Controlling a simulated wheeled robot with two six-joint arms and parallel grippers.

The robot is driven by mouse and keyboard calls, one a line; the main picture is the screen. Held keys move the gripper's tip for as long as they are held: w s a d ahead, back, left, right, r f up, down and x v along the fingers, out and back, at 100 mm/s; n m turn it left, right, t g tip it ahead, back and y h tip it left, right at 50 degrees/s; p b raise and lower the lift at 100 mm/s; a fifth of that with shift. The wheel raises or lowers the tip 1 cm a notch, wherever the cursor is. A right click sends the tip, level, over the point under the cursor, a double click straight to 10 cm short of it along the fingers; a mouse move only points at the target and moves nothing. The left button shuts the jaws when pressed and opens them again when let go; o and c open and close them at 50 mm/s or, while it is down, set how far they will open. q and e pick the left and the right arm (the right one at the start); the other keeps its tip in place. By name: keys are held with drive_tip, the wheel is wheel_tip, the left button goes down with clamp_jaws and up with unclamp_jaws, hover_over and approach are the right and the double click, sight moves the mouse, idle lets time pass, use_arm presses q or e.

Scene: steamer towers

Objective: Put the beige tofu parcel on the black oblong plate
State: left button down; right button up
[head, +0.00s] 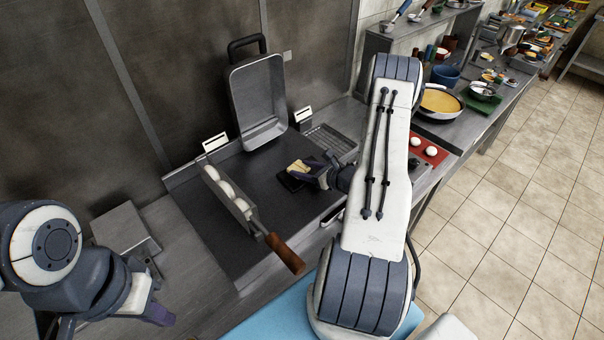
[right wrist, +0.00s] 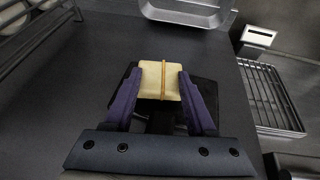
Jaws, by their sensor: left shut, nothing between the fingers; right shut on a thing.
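The beige tofu parcel (right wrist: 151,80), a pale block with a tan band, is between the purple fingers of my right gripper (right wrist: 160,88). The gripper is shut on it. The black oblong plate (right wrist: 208,92) lies under the parcel and fingers, partly hidden by them. In the head view the parcel (head: 299,166) shows over the plate (head: 288,183), with my right gripper (head: 312,174) at its right side. I cannot tell whether the parcel touches the plate. My left gripper (head: 157,312) is shut and empty at the lower left, far from both.
A long-handled tray (head: 236,205) with several white buns lies left of the plate. A wire rack (head: 332,140) is at the back right. The dark counter between tray and plate is clear.

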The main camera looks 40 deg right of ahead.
drive_tip(key=shift+f+b, duration=0.55)
drive_tip(key=shift+f, duration=0.15)
idle(0.5)
drive_tip(key=o, duration=1.4)
drive_tip(key=b+v, duration=0.3)
drive_tip(key=v, duration=0.6)
drive_tip(key=shift+s+d+r, duration=0.1)
drive_tip(key=shift+s, duration=0.3)
drive_tip(key=shift+s+r, duration=0.2)
drive_tip(key=shift+s, duration=0.15)
